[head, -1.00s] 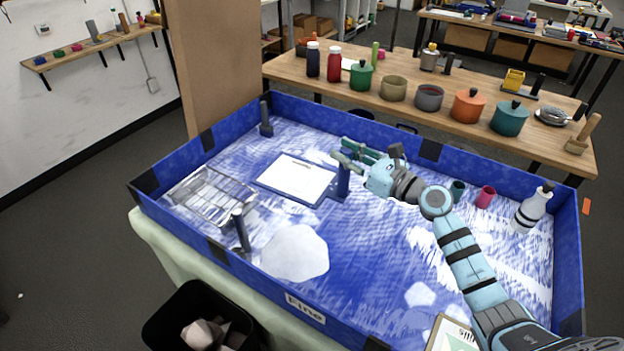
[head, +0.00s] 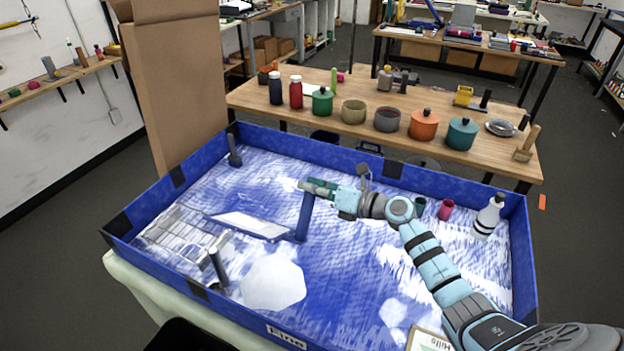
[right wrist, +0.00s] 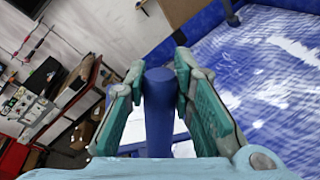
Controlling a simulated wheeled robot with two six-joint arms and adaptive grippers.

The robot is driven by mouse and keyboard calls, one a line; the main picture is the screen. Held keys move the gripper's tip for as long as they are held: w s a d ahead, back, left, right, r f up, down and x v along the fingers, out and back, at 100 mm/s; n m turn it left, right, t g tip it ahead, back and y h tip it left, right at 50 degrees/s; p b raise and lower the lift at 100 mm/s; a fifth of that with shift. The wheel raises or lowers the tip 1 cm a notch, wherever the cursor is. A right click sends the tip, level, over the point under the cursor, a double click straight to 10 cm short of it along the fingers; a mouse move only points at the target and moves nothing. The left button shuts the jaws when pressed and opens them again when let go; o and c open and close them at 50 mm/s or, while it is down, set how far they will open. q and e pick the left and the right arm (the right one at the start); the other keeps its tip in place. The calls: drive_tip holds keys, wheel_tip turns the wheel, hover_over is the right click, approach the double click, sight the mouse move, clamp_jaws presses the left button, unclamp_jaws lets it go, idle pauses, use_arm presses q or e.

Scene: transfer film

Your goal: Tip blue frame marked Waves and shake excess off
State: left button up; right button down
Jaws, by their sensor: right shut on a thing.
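A blue frame (head: 278,233) with a pale inner face is tilted over the big blue tray, seen nearly edge-on in the head view. Any marking on it is not legible. Its upright blue handle (head: 305,215) stands at its right end. My right gripper (head: 317,188) is shut on the top of this handle. The handle (right wrist: 158,110) also shows between the two fingers in the right wrist view. My left gripper is not in view.
The blue tray (head: 330,154) has raised walls and a blue-and-white streaked floor. A wire rack (head: 180,228) is at its left, a white patch (head: 273,282) at the front, and a white bottle (head: 487,216) and magenta cup (head: 446,209) at the right.

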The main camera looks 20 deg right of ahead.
drive_tip(key=shift+f+m+g, duration=0.3)
drive_tip(key=shift+m, duration=0.6)
drive_tip(key=shift+r, duration=1.8)
wheel_tip(320, 180, down, 4)
drive_tip(key=b, duration=0.3)
drive_tip(key=shift+r+p, duration=0.35)
drive_tip(key=shift+r, duration=0.15)
wheel_tip(320, 180, up, 3)
drive_tip(key=shift+f+p, duration=0.1)
drive_tip(key=shift+p, duration=1.05)
drive_tip(key=shift+r, duration=0.2)
wheel_tip(320, 180, down, 4)
drive_tip(key=b, duration=0.3)
drive_tip(key=shift+f, duration=0.15)
drive_tip(key=shift+r, duration=0.25)
